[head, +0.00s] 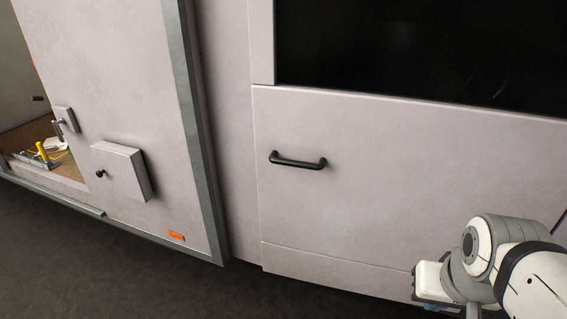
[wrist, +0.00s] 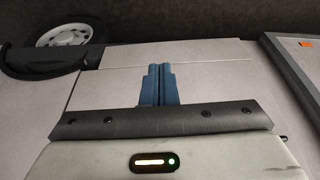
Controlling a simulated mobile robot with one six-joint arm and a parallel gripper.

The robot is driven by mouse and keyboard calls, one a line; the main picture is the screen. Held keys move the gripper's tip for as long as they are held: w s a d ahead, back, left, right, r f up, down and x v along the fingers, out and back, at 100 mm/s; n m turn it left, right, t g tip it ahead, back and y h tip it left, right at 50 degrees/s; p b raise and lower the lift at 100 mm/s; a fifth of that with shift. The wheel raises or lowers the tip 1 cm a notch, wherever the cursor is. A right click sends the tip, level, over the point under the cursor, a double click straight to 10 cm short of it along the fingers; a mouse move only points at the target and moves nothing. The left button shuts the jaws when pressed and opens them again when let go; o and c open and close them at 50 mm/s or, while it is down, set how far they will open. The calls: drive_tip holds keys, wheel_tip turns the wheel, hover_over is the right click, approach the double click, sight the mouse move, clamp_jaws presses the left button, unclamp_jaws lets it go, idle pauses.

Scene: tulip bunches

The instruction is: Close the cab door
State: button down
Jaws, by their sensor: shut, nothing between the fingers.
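The cab door (head: 350,205) is a pale grey panel with a black bar handle (head: 298,161) and a dark window (head: 420,50) above. Its left edge lies close along the body panel; I cannot tell whether it is fully shut. In the wrist view a pale panel (wrist: 210,75) with seams spreads behind the fingers, with no handle visible. My gripper (wrist: 158,84) has its two blue fingers together, with nothing between them. In the head view my arm is at the lower right, in front of the door's lower right part, and the fingertips are not visible there.
Left of the cab is a pale cargo box (head: 130,75) with a grey edge frame, a small box with a black knob (head: 120,172) and an orange marker (head: 176,237). Yellow items lie inside its opening. A wheel (wrist: 78,25) shows upper left in the wrist view. Dark ground is clear.

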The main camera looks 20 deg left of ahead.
drive_tip(key=w+a+f+m+t+y+b, duration=0.1)
drive_tip(key=w+a+m+t+y+b, duration=0.65)
drive_tip(key=w+a+m+b, duration=1.3)
drive_tip(key=w+a+f+m+t+h+b, duration=0.1)
drive_tip(key=w+a+t, duration=0.15)
drive_tip(key=a, duration=0.45)
drive_tip(key=w+a+f+m+t+h+b, duration=0.1)
drive_tip(key=w+a+t, duration=0.1)
drive_tip(key=w+a, duration=0.35)
drive_tip(key=m+t+h+b, duration=0.3)
drive_tip(key=m+h+b, duration=0.25)
drive_tip(key=m, duration=0.85)
approach(269, 169)
drive_tip(key=shift+n, duration=0.25)
drive_tip(key=w, duration=0.7)
drive_tip(key=shift+p, duration=0.3)
